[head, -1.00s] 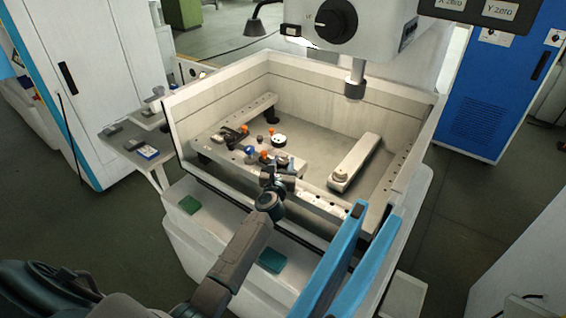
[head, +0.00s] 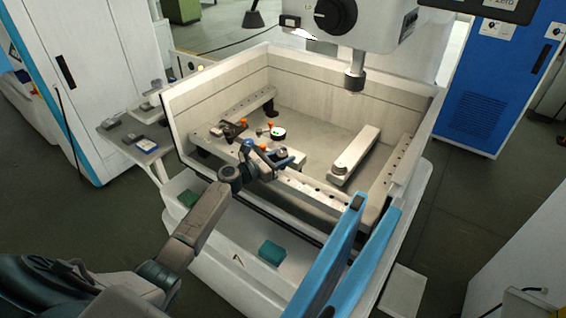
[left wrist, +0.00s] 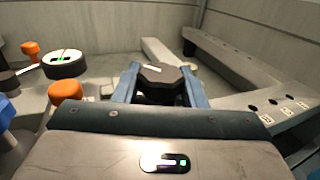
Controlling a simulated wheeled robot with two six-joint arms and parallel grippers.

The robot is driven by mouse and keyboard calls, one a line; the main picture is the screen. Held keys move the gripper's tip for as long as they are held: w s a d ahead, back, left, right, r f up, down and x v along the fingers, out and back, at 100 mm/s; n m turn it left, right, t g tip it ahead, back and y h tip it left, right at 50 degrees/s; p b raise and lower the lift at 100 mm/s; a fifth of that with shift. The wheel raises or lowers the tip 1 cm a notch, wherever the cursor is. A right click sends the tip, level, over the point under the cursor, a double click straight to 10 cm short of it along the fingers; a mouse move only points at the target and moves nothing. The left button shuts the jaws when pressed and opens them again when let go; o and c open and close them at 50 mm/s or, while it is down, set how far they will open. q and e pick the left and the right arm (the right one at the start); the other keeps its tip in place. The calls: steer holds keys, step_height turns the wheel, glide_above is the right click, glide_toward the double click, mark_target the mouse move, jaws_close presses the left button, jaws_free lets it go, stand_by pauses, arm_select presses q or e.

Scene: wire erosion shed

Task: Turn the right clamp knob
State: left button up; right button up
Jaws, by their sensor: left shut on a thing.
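My left gripper (head: 285,157) reaches over the front rail of the machine tank. In the left wrist view its two blue fingers (left wrist: 160,84) stand on either side of a dark knob (left wrist: 159,74) with a pale mark on its top. The fingers are shut on this knob, the right one of the clamp knobs. In the head view the gripper largely covers the knob. My right gripper is not in view.
Left of the gripper are orange knobs (left wrist: 65,91), a blue knob (head: 247,146) and a black-rimmed white dial (left wrist: 63,63). A pale bar (head: 356,153) lies to the right. Tank walls (head: 340,95) enclose the work area; a spindle head (head: 355,80) hangs above.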

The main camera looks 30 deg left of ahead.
arm_select(q)
steer(key=shift+m+g+h+b, duration=0.6)
steer(key=shift+m+h+b, duration=0.25)
steer(key=shift+h, duration=0.25)
steer(key=shift+r, duration=0.1)
steer(key=o, duration=1)
steer(key=shift+s, duration=0.1)
steer(key=shift+s+a, duration=0.15)
steer(key=shift+a, duration=0.05)
steer(key=shift+b+v, duration=2.3)
steer(key=shift+v, duration=2.85)
